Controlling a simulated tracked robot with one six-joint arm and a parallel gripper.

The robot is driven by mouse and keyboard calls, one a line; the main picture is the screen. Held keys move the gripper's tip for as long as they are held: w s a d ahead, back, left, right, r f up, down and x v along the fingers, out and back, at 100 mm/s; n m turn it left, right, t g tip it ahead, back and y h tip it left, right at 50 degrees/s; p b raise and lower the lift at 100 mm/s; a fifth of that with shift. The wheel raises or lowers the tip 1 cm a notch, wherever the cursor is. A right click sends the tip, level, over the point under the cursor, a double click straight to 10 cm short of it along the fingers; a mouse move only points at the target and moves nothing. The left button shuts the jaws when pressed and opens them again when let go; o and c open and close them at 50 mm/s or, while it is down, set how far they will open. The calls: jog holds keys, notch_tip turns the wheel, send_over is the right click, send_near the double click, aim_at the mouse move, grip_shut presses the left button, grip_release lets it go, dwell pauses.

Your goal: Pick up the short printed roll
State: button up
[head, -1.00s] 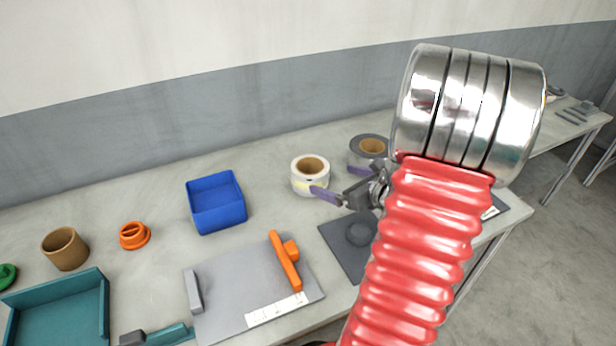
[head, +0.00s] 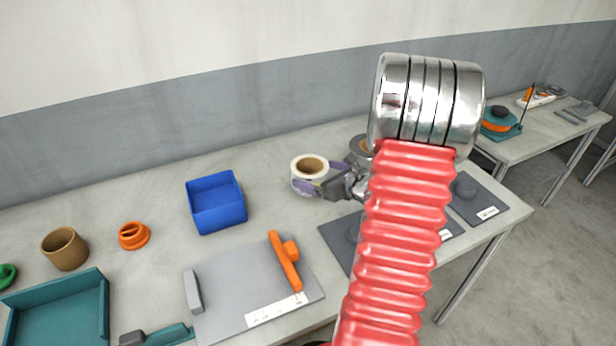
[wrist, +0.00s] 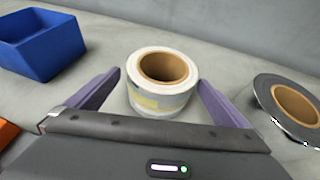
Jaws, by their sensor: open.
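The short printed roll (head: 309,168) is white with a brown cardboard core and stands upright on the table. In the wrist view the roll (wrist: 160,84) shows faint yellow and blue print on its side. My gripper (head: 307,187) is open, with its purple fingers low on either side of the roll. In the wrist view the gripper (wrist: 158,92) has one finger left and one right of the roll, with a gap visible on each side. The fingers do not appear to touch it.
A grey roll (wrist: 292,106) with a brown core stands close to the right finger. A blue bin (head: 215,203) stands to the left. A grey board (head: 240,285) with an orange handle (head: 285,262) lies in front. Bare table lies between bin and roll.

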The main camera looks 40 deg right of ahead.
aim_at(302, 168)
jog(key=shift+x, duration=2.6)
jog(key=shift+d, duration=0.1)
jog(key=c, duration=1.2)
jog(key=shift+r, duration=0.1)
notch_tip(302, 168, up, 10)
jog(key=shift+f, duration=0.1)
jog(key=shift+s, duration=0.15)
